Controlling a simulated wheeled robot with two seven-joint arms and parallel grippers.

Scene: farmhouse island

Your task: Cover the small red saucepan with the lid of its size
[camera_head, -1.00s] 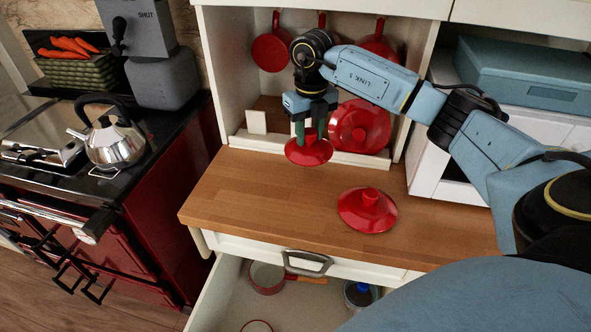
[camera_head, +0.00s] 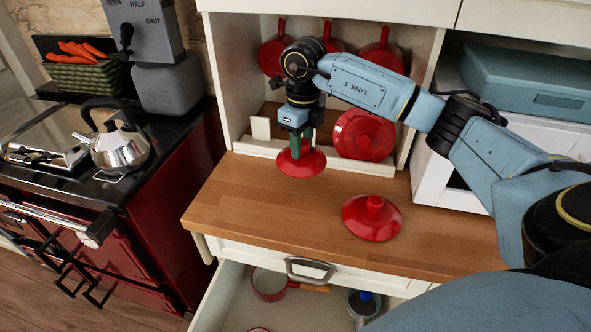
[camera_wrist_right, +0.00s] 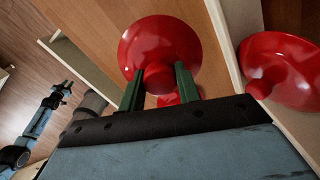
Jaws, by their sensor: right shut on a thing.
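My right gripper (camera_head: 301,142) is shut on the knob of a red lid (camera_head: 301,165), which it holds at the back left of the wooden counter; I cannot tell if the lid touches the wood. The held lid also shows in the wrist view (camera_wrist_right: 160,40). A second red lid (camera_head: 371,220) lies knob up on the counter. A third, larger-looking one (camera_head: 364,135) leans upright in the rack behind. A red saucepan (camera_head: 268,284) with a wooden handle sits uncovered in the open drawer below. An arm at the left of the wrist view is probably my left; its jaws are unclear.
The drawer (camera_head: 228,298) is pulled out under the counter (camera_head: 240,205). It also holds a grey pot (camera_head: 362,303) with something blue. Red pans (camera_head: 272,55) hang behind my arm. A kettle (camera_head: 120,145) stands on the stove at left. The counter's left end is clear.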

